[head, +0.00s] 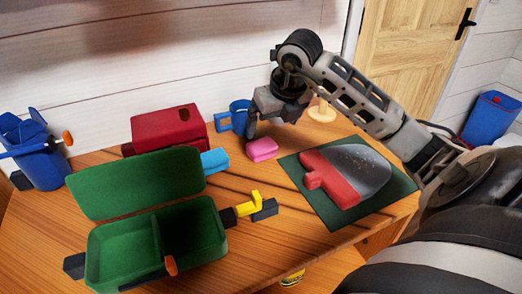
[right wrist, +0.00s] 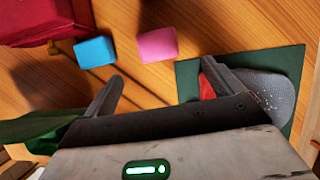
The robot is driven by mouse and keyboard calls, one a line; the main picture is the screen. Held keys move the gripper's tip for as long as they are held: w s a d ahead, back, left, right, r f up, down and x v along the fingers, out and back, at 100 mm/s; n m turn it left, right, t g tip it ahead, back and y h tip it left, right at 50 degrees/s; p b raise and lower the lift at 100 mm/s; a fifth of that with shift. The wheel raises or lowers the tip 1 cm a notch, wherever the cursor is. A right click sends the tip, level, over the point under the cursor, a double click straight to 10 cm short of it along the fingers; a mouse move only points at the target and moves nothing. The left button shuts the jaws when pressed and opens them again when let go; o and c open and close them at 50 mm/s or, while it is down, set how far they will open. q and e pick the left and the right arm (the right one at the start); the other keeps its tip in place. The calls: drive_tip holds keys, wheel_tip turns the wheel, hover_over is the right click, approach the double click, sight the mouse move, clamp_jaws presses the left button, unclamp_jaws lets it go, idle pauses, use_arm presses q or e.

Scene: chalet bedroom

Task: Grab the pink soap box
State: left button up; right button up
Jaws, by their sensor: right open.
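The pink soap box (head: 263,150) is a small rounded block lying on the wooden table (head: 268,235). In the right wrist view the pink soap box (right wrist: 157,44) lies ahead of the fingertips, roughly between their lines and clear of both. My right gripper (head: 264,122) is above the table, just above and behind the soap box in the head view. In the right wrist view my right gripper (right wrist: 165,86) is open, with nothing between its fingers. My left gripper is not in view.
A light blue block (head: 214,161) lies left of the soap box. A red box (head: 168,128) and an open green box (head: 155,240) stand further left. A red and grey object (head: 345,172) lies on a dark green mat (head: 330,215) at right. A blue cup-like thing (head: 238,115) is behind.

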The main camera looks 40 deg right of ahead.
sight(263, 144)
drive_tip(key=x, duration=1)
drive_tip(key=shift+w+a+r, duration=0.1)
drive_tip(key=shift+w+r, duration=0.05)
drive_tip(key=shift+w, duration=0.15)
drive_tip(key=c, duration=1.1)
